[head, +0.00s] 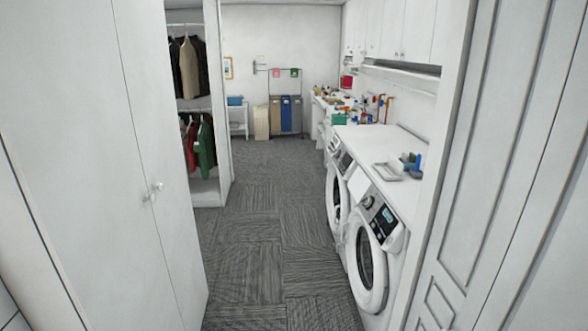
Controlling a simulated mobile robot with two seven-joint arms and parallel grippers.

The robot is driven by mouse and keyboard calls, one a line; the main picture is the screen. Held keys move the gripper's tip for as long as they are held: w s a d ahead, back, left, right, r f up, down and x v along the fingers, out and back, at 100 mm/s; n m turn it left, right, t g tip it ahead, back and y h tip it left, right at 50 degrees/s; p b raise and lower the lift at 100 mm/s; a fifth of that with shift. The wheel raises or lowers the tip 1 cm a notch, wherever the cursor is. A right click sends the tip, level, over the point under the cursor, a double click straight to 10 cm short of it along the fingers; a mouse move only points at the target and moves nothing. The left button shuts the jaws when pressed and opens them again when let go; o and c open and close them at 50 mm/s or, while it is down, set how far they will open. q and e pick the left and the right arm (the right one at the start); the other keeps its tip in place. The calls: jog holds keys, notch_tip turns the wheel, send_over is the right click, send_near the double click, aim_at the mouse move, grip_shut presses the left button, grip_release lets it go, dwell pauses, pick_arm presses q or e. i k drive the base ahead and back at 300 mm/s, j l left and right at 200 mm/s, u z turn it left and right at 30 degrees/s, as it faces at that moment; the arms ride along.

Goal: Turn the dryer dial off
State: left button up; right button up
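Two white front-loading machines stand side by side under the counter on the right. The nearer machine (398,239) has a round door (368,270) and a slanted control panel with a small round dial (367,202) and a lit display (386,213). The farther machine (337,168) is partly hidden behind the nearer one. I cannot tell which of the two is the dryer, nor what the dial setting is. Neither of my grippers is in view.
The carpet-tile floor (281,225) is clear down the middle. A white cabinet door (150,130) stands close on the left, and a white panelled door (500,170) on the right. The counter (385,145) holds small items. Hanging clothes (188,65) and hampers (285,115) are farther back.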

aim_at(366, 201)
jog(key=i+z, duration=0.15)
jog(key=i, duration=0.65)
jog(key=i+j+z, duration=0.15)
jog(key=i, duration=0.65)
